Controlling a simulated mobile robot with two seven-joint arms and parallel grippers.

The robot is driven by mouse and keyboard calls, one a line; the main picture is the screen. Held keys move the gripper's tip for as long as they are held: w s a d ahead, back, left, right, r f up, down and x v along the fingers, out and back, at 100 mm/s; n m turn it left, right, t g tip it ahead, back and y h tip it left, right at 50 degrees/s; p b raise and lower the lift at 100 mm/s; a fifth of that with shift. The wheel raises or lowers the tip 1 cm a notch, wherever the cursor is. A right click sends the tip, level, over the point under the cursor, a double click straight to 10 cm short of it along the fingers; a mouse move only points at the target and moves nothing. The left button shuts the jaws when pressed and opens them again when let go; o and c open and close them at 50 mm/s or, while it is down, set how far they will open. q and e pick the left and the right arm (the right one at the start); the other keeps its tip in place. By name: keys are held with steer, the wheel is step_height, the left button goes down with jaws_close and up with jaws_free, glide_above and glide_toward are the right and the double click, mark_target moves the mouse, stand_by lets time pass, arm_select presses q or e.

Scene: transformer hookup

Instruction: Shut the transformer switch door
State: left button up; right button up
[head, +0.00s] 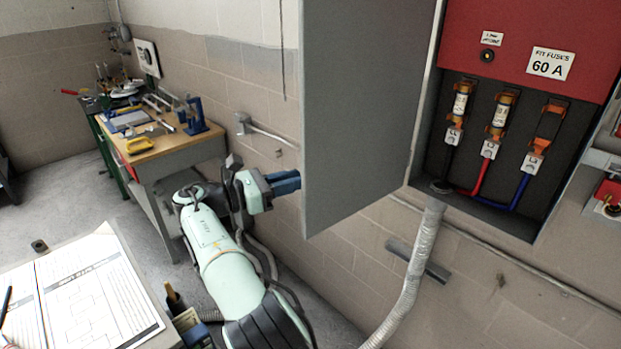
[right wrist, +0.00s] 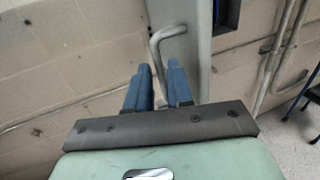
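The grey transformer switch door (head: 355,110) stands open at the left of the cabinet. Its outer face is turned away from the head view. The cabinet has a red upper panel (head: 525,30) and an open recess with fuses (head: 498,115). My right gripper (head: 286,182) is at the door's outer side, partly hidden behind its left edge. In the right wrist view, a bent grey handle (right wrist: 156,52) on the door (right wrist: 200,45) runs down between the close-set blue fingers, which look shut on it. My left gripper is out of view.
A wooden workbench (head: 165,140) with tools stands against the wall at the left. A paper sheet (head: 95,300) lies on a surface at the lower left. A flexible silver conduit (head: 412,275) drops from the cabinet. The recess front is clear.

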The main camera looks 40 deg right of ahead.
mark_target(311, 176)
steer(key=x, duration=0.5)
jaws_close()
